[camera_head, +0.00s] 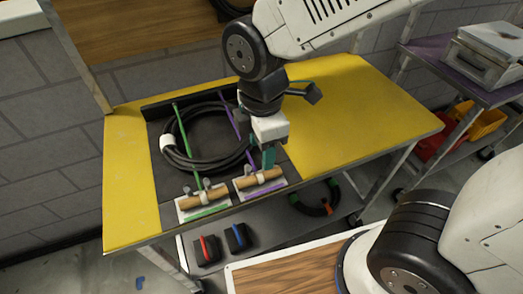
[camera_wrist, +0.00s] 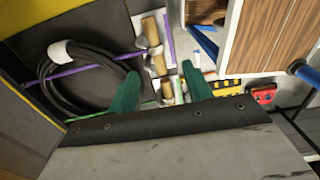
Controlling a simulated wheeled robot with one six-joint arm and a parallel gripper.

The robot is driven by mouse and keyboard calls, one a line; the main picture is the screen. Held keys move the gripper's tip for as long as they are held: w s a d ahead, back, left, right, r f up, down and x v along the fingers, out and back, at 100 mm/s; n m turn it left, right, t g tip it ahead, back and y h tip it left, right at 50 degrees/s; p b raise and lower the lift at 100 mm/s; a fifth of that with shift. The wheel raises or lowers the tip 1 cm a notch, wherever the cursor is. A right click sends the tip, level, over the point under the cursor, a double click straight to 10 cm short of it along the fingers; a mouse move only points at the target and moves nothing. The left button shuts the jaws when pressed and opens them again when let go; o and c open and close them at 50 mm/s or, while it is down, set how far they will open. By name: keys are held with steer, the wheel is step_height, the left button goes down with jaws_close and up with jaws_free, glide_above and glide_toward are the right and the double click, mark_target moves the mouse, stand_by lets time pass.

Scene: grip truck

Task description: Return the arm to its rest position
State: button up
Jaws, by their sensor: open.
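My arm reaches over a yellow table (camera_head: 345,110) in the head view. My gripper (camera_head: 268,160) hangs above the right one of two wooden handles, its green fingers pointing down. In the wrist view my gripper (camera_wrist: 160,85) is open, with its two green fingers apart and nothing held between them. The right wooden handle (camera_head: 262,178) lies on a white plate with a purple strip. The left wooden handle (camera_head: 200,199) lies on a white plate with a green strip. Whether a finger touches the right handle, I cannot tell.
A black cable coil (camera_head: 168,160) lies on a dark mat behind the handles, with green and purple strips across it. Red-marked and blue-marked black blocks sit on the lower shelf (camera_head: 270,235). A purple-topped cart (camera_head: 433,60) with a metal case stands at right. The table's right half is clear.

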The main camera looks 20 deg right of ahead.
stand_by(0.4)
steer(key=s+d+r+m, duration=0.3)
steer(key=d+r+m, duration=0.2)
steer(key=d+m, duration=0.3)
steer(key=s+d+r+m+t, duration=0.1)
steer(key=s+d+r+m, duration=0.3)
steer(key=d+m, duration=0.5)
steer(key=shift+s+r+m, duration=0.25)
steer(key=shift+r+m, duration=0.3)
steer(key=shift+m, duration=0.75)
